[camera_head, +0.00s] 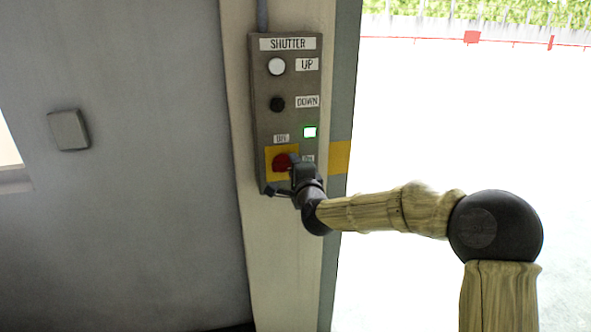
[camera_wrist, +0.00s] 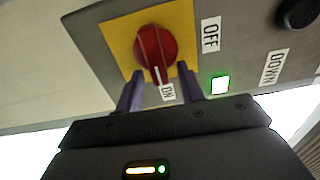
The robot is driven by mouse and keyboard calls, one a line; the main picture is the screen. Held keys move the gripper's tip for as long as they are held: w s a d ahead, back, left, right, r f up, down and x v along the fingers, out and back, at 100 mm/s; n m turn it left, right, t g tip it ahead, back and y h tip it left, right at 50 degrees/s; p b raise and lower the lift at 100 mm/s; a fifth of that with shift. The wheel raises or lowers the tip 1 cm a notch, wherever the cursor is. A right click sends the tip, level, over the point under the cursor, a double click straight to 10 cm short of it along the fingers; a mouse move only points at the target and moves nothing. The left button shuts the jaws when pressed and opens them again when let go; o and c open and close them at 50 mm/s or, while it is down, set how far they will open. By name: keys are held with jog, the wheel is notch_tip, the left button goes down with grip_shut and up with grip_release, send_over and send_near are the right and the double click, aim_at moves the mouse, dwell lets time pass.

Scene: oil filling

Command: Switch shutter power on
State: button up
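The grey shutter control box (camera_head: 262,120) is fixed to the pillar. Low on it, a red rotary knob (camera_head: 281,162) sits on a yellow plate (camera_wrist: 118,40). In the wrist view the knob (camera_wrist: 152,48) has its white mark pointing at the ON label (camera_wrist: 168,92). The OFF label (camera_wrist: 210,35) is off to the side. A green lamp (camera_head: 310,132) is lit, also in the wrist view (camera_wrist: 220,84). My gripper (camera_wrist: 160,70) is open, its two dark fingers apart at the knob's near edge, one to each side. Whether they touch it is unclear.
A white UP button (camera_head: 276,66) and a black DOWN button (camera_head: 277,104) are above the knob on the box. A grey wall switch (camera_head: 68,130) is at left. To the right of the pillar is a bright opening outdoors.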

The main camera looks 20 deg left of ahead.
jog(key=b+v, duration=0.1)
jog(key=v, duration=1.6)
jog(key=shift+s, duration=0.15)
jog(key=shift+f, duration=0.1)
jog(key=s+d+f+n+g+h, duration=0.2)
jog(key=d+f+n+g+h, duration=0.35)
jog(key=d+f, duration=0.7)
jog(key=s+d+f+n+g+h, duration=0.2)
jog(key=s+d+f+n+g, duration=0.15)
jog(key=s+d, duration=0.4)
jog(key=s+d+f+n+g+h, duration=0.2)
jog(key=s+d+f+n+g, duration=0.1)
jog(key=s+d+f, duration=0.4)
notch_tip(320, 180, up, 19)
jog(key=d+p, duration=0.1)
jog(key=p, duration=1.5)
jog(key=shift+w+d+g, duration=0.2)
jog(key=shift+w+g, duration=0.1)
